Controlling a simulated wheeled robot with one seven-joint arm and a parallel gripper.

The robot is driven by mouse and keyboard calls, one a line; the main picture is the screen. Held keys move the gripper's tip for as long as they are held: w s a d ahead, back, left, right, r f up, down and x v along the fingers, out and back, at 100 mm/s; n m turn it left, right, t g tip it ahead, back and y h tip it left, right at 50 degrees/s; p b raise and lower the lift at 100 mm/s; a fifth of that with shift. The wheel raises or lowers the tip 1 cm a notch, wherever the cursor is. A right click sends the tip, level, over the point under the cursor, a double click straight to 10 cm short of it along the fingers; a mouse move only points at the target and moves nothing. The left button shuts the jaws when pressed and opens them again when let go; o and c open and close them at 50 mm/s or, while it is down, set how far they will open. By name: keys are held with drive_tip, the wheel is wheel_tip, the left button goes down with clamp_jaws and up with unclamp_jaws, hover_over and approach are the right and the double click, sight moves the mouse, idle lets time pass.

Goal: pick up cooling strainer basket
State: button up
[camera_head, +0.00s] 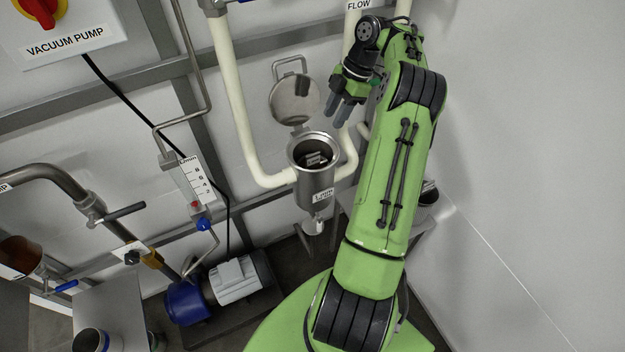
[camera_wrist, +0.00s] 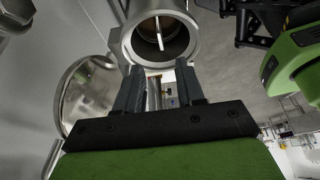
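The strainer housing (camera_head: 316,185) is a steel cylinder standing open in the middle of the head view. Inside its mouth shows a metal piece (camera_head: 318,158), which looks like the basket's top with a handle bar. In the wrist view the round housing mouth (camera_wrist: 128,48) is at the top, with a bright upright bar (camera_wrist: 158,32) inside. My gripper (camera_head: 337,112) is up and to the right of the housing mouth, apart from it. Its two fingers (camera_wrist: 163,90) stand apart with nothing between them. The basket's body is hidden inside the housing.
The hinged lid (camera_head: 295,98) is swung up behind the housing and shows at left in the wrist view (camera_wrist: 84,95). Cream pipes (camera_head: 235,100) run beside the housing. A motor pump (camera_head: 235,280) stands on the floor at lower left. The white wall is at right.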

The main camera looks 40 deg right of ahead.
sight(315, 153)
drive_tip(key=b+x, duration=0.8)
drive_tip(key=x, duration=0.7)
drive_tip(key=shift+w+a+f, duration=0.1)
drive_tip(key=shift+a+f, duration=0.1)
drive_tip(key=shift+a, duration=0.05)
drive_tip(key=shift+r, duration=0.1)
clamp_jaws()
idle(0.4)
